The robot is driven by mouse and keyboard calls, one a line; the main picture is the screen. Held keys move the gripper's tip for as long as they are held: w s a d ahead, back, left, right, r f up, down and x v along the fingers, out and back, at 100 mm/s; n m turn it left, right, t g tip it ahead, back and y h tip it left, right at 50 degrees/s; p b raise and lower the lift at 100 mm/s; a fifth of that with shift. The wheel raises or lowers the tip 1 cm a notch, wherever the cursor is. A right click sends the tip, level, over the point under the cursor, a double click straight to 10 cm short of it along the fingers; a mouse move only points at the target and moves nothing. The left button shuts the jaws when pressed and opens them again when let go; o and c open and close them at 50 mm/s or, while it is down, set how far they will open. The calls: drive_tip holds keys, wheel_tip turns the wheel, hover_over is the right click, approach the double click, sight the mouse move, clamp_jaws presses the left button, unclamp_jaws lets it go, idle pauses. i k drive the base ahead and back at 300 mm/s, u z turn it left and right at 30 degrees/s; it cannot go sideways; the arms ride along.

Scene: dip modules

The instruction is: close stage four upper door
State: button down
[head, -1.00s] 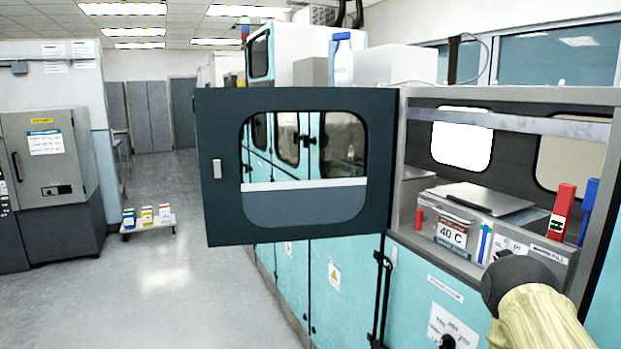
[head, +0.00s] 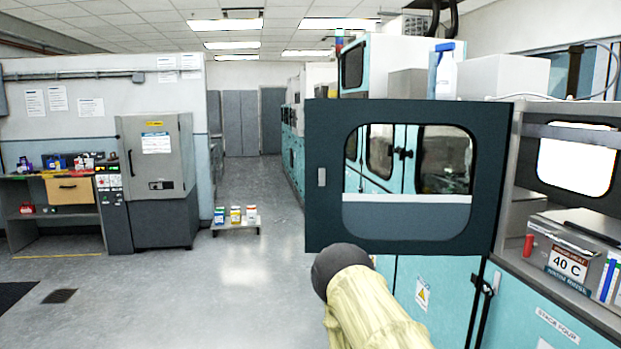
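The stage four upper door (head: 325,220) is a dark panel with a rounded window and a small pale handle near its left edge. It stands swung wide open, hinged at its right side on the machine. Its compartment on the right is exposed, with a "40 C" sign (head: 568,264) inside. The "STAGE FOUR" label (head: 557,325) is on the teal front below. My arm, in a pale yellow sleeve with a dark rounded end, reaches up from the bottom and overlaps the door's lower edge in the picture. I cannot tell whether it touches the door. My gripper's fingers do not show.
A low cart (head: 236,225) with several small boxes stands on the floor. A grey cabinet (head: 158,175) and a workbench (head: 60,204) stand along the left wall.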

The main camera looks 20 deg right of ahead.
sight(430, 225)
drive_tip(key=u, duration=0.35)
drive_tip(key=i, duration=4.9)
drive_tip(key=z, duration=4.6)
drive_tip(key=i, duration=1.6)
